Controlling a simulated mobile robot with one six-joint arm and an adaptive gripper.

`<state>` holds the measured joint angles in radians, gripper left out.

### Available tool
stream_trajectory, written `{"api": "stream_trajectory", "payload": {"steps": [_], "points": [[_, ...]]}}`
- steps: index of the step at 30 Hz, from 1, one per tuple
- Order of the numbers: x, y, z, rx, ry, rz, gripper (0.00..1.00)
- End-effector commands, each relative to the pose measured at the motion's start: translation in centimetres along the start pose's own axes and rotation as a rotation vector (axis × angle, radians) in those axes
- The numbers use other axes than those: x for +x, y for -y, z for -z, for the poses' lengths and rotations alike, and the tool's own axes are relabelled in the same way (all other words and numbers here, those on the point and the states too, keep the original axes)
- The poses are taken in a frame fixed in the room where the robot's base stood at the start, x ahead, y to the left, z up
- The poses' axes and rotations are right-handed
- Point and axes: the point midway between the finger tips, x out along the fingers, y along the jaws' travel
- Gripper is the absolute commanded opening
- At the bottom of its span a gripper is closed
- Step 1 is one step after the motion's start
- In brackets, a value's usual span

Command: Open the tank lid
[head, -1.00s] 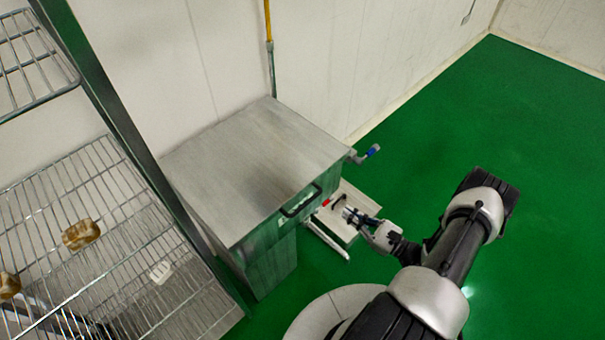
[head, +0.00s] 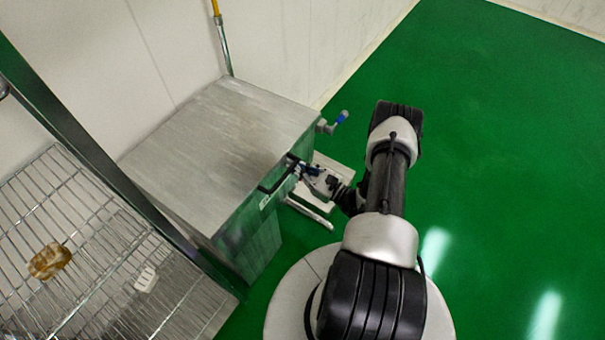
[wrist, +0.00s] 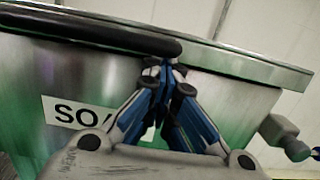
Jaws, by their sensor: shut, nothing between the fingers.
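The tank (head: 250,235) is a steel box with a flat, closed steel lid (head: 215,135). A black bar handle (head: 272,185) is on its front edge; in the wrist view the handle (wrist: 90,33) runs in from the upper left. My gripper (head: 300,168) is at the handle's right end, in front of the tank. In the wrist view its blue-sided fingers (wrist: 165,68) are shut with nothing between them. The tips are close below the handle's end; I cannot tell if they touch it.
A wire rack (head: 85,255) with a brown item (head: 48,261) and a white item (head: 146,278) stands left of the tank. A blue-tipped valve (head: 335,121) sticks out at the tank's right. A pale tray (head: 318,208) is below my gripper. Green floor at the right is clear.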

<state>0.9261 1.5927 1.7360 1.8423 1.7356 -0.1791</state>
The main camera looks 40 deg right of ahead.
Motion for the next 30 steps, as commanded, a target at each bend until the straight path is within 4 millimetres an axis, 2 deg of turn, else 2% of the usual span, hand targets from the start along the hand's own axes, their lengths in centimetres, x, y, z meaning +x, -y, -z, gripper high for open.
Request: {"api": "stream_trajectory", "payload": {"steps": [1,6,30], "points": [[0.2,0.1,-0.7,-0.005,0.003,-0.001,0.00],[0.5,0.1,-1.6,-0.005,0.002,-0.001,0.00],[0.6,0.1,-1.9,-0.008,-0.006,-0.003,0.00]]}}
